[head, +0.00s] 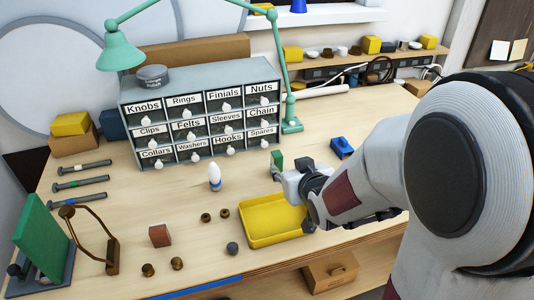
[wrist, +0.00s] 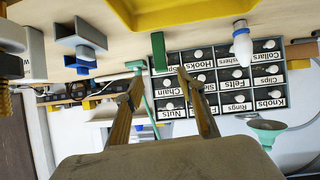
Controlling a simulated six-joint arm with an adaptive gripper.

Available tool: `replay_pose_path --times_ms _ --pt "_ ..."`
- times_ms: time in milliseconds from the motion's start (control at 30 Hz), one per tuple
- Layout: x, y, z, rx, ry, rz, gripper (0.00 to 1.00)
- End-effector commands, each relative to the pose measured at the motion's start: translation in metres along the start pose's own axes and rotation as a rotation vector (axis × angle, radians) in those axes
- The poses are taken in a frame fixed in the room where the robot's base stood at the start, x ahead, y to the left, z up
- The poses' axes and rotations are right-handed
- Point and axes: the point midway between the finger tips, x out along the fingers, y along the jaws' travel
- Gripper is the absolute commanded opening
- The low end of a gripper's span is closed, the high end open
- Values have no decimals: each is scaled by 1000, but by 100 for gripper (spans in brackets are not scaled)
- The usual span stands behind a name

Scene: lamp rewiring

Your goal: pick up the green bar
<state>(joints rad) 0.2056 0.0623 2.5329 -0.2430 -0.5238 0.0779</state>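The green bar (head: 277,158) stands upright on the table, behind the yellow tray. In the upside-down wrist view the green bar (wrist: 159,50) lines up with the gap between my fingertips. My gripper (head: 280,175) is low over the table, close to the bar in the head view. In the wrist view my gripper (wrist: 159,75) is open, with one finger on each side of the gap and nothing held. I cannot tell whether the bar is between the tips or just beyond them. The wrist partly hides the fingers in the head view.
The yellow tray (head: 272,222) lies just in front of the gripper. A blue block (head: 342,147) stands to the right, and a white-and-blue bulb (head: 214,177) to the left. The labelled drawer cabinet (head: 203,115) and green lamp (head: 291,118) are behind.

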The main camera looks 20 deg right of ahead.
Motion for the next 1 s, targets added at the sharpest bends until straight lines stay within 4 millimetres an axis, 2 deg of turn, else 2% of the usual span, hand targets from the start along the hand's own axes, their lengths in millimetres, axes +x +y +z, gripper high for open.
replay_pose_path --times_ms 200,400,1000 --pt "26 2 6 17 79 -27 39" --pt "38 2 8 33 138 -48 39" --pt "43 1 7 38 161 -56 39"
